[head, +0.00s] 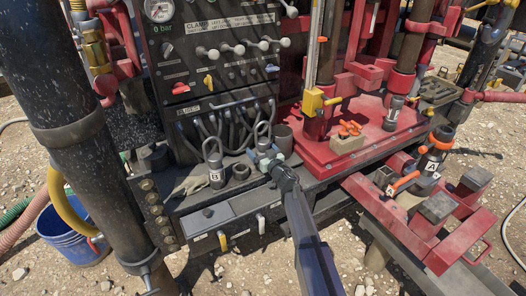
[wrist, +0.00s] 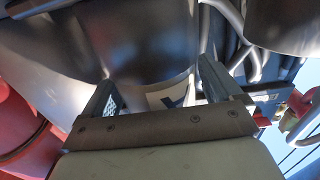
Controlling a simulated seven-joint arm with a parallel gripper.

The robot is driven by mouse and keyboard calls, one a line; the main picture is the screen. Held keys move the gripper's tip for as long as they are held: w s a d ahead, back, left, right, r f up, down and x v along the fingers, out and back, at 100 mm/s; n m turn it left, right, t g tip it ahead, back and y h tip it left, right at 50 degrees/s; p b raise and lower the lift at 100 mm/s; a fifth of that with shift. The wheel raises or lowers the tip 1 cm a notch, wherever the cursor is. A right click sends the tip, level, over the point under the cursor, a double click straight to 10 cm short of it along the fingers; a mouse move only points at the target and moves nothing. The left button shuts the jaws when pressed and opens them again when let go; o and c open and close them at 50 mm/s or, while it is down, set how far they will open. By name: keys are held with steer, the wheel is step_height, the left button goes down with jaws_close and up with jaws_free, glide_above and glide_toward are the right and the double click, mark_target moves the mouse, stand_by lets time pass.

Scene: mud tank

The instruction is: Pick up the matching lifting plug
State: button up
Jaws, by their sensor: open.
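A grey metal lifting plug with a loop handle and a white label "B" (head: 215,168) stands on the dark deck below the control panel. A second looped plug (head: 263,138) stands to its right, its lower part hidden by my gripper (head: 268,162). In the wrist view my gripper (wrist: 156,90) is open, its fingers on either side of a large grey cylindrical body (wrist: 145,55). That body bears a white label with a dark letter, only partly seen. Contact cannot be told. At the right, a pipe end with an orange ring (head: 441,140) stands near a label "A".
A dark ring (head: 241,172) and a grey cup (head: 283,137) stand close to the second plug. A glove (head: 190,186) lies left of plug B. The control panel (head: 220,60) with hoses rises behind. A red frame (head: 420,225) stands at the right.

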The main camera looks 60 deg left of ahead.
jaws_close()
stand_by(0.8)
